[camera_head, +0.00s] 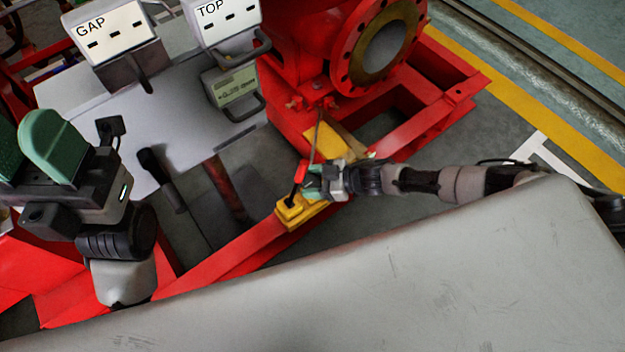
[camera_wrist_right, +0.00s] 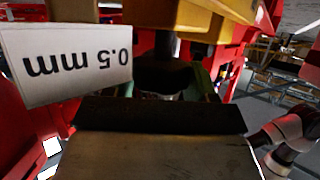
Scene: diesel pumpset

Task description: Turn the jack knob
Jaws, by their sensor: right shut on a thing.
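The yellow jack (camera_head: 297,211) sits beside the red frame rail in the head view, with a red and black upright part above it. My right gripper (camera_head: 312,184) reaches in from the right and is shut at this part. In the right wrist view a dark knob (camera_wrist_right: 165,76) lies between the green fingers, under yellow metal (camera_wrist_right: 200,20). The fingers partly hide the knob, and its turn angle cannot be told. My left gripper (camera_head: 28,145) is at the left edge, away from the jack, with its green fingers apart and nothing seen between them.
A red pump with a round flange (camera_head: 385,45) stands behind the jack. GAP (camera_head: 115,32) and TOP (camera_head: 224,18) displays stand at the back left. A white "0.5 mm" label (camera_wrist_right: 80,62) hangs close to the right gripper. A grey surface (camera_head: 430,285) fills the front.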

